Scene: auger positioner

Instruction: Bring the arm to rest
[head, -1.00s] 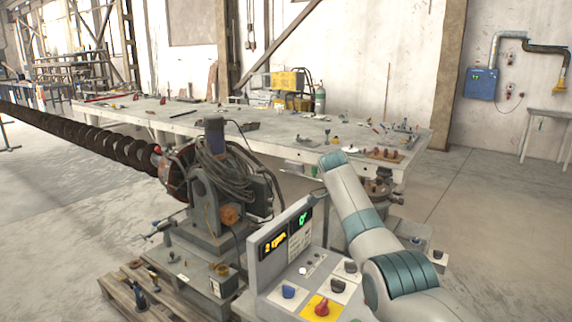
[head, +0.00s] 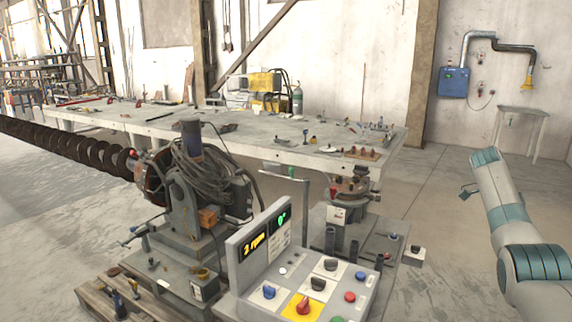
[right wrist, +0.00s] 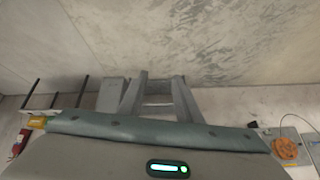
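My right arm stands at the right of the head view, clear of the control console. Its gripper (head: 468,192) shows only as a small dark part beside the arm. In the right wrist view the right gripper's two grey fingers (right wrist: 160,90) stand apart with nothing seen between them. The grey control console (head: 240,262) has a display reading "2 rpm" and a green symbol. Its panel carries blue, black and red knobs, one red knob (head: 303,305) on a yellow plate. My left gripper is not in view.
The long dark auger (head: 70,143) runs left from the positioner (head: 190,205), which stands on a wooden pallet (head: 92,296). A long grey workbench (head: 255,145) with tools stands behind. Open floor (head: 430,215) lies between console and right arm.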

